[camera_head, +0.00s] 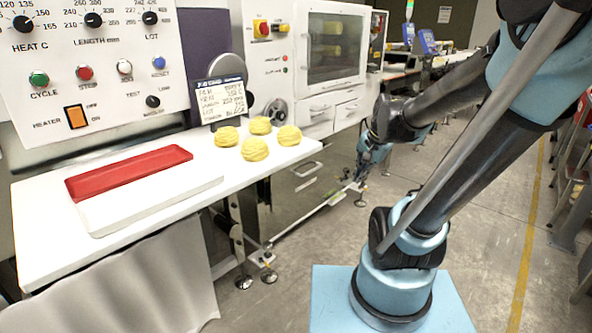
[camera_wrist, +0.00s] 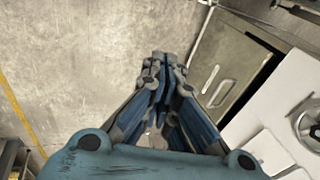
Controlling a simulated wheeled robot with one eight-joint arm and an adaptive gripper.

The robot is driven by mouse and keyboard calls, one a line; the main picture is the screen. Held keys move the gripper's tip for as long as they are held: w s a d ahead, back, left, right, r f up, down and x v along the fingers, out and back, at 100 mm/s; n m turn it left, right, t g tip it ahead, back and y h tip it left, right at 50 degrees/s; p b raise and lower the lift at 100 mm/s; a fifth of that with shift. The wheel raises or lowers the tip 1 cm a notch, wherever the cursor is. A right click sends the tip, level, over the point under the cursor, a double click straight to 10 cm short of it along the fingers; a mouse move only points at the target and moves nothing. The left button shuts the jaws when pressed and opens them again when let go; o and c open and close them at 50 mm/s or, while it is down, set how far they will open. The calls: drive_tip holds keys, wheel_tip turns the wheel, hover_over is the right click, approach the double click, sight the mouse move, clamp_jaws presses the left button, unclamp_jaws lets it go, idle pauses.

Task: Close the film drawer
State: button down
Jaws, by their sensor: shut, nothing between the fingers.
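A grey metal drawer front with a bar handle (camera_wrist: 218,93) shows in the wrist view, right of my gripper (camera_wrist: 158,66). A dark strip runs between this front and the white machine body; I cannot tell how far the drawer stands out. In the head view, grey fronts with handles (camera_head: 305,169) sit low under the white machine. No label shows which is the film drawer. My gripper also shows in the head view (camera_head: 364,168), low in front of the machine and right of these fronts. Its fingers are together and empty, apart from the handle.
A white table (camera_head: 40,205) at left holds a red tray (camera_head: 130,170), a white tray (camera_head: 160,198), several yellow pastry-like pieces (camera_head: 255,149) and a sign (camera_head: 222,101). White drawers (camera_head: 348,108) sit above the grey fronts. Machine legs stand below.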

drive_tip(key=w+a+f+m+y, duration=0.1)
drive_tip(key=w+a+m, duration=0.2)
drive_tip(key=w, duration=0.3)
drive_tip(key=w+a+m+t+y, duration=0.1)
drive_tip(key=w+a+m, duration=0.15)
drive_tip(key=w, duration=0.25)
drive_tip(key=w+a+f+m+y, duration=0.1)
drive_tip(key=w+a+m, duration=0.1)
drive_tip(key=w+m, duration=0.3)
drive_tip(key=m+t+y, duration=0.1)
drive_tip(key=m+y, duration=0.1)
drive_tip(key=m, duration=0.6)
approach(290, 171)
wheel_tip(290, 171, down, 3)
drive_tip(key=w+a, duration=0.1)
drive_tip(key=shift+w+a+f, duration=0.2)
drive_tip(key=shift+w+a, duration=0.25)
drive_tip(key=shift+a, duration=0.25)
drive_tip(key=shift+w+a, duration=0.8)
drive_tip(key=shift+a, duration=0.2)
drive_tip(key=shift+w+a, duration=0.75)
drive_tip(key=shift+a, duration=0.3)
drive_tip(key=shift+r, duration=0.1)
